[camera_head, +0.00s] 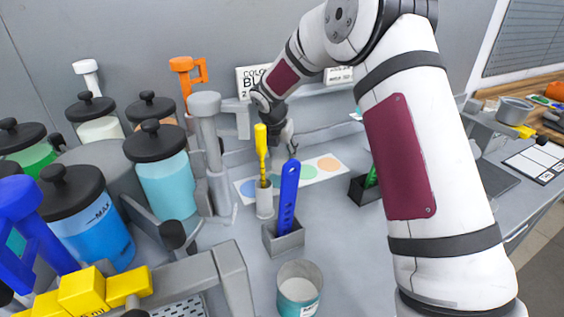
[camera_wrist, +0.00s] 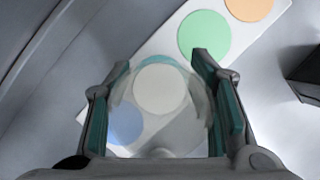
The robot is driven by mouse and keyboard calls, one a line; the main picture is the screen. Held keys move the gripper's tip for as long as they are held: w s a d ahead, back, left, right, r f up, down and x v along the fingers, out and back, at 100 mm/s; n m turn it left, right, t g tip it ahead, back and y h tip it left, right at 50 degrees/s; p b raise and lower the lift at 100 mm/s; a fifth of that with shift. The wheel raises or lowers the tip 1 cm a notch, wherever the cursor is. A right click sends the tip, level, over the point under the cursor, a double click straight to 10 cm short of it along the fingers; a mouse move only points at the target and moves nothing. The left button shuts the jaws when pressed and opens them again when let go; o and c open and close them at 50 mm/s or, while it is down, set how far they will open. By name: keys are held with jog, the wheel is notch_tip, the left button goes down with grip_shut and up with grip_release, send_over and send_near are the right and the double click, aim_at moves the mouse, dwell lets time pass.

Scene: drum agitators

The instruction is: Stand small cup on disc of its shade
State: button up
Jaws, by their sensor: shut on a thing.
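My gripper (camera_wrist: 160,95) is shut on a small see-through cup (camera_wrist: 203,108), with one dark finger on each side. In the wrist view the cup is above the white card (camera_wrist: 100,97) of coloured discs. The blue disc (camera_wrist: 125,124) is at the cup's lower left, partly covered. The green disc (camera_wrist: 204,35) and the orange disc (camera_wrist: 250,6) lie farther up. A pale round area (camera_wrist: 159,90) with a teal arc above it shows within the cup; I cannot tell whether it is cup or disc. In the head view my gripper (camera_head: 285,150) is over the card (camera_head: 287,182). Contact is unclear.
A pale holder (camera_head: 265,204) with a yellow tool stands before the card. A grey holder (camera_head: 284,243) with a blue tool is nearer. Lidded jars (camera_head: 165,185) stand left, a dark box (camera_head: 363,188) right. An open cup (camera_head: 299,287) is in front.

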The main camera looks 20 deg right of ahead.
aim_at(282, 161)
jog(key=shift+f, duration=1.8)
jog(key=shift+f, duration=0.15)
jog(key=o, duration=1.2)
jog(key=shift+c, duration=0.2)
jog(key=v, duration=1.2)
jog(key=shift+d, duration=0.1)
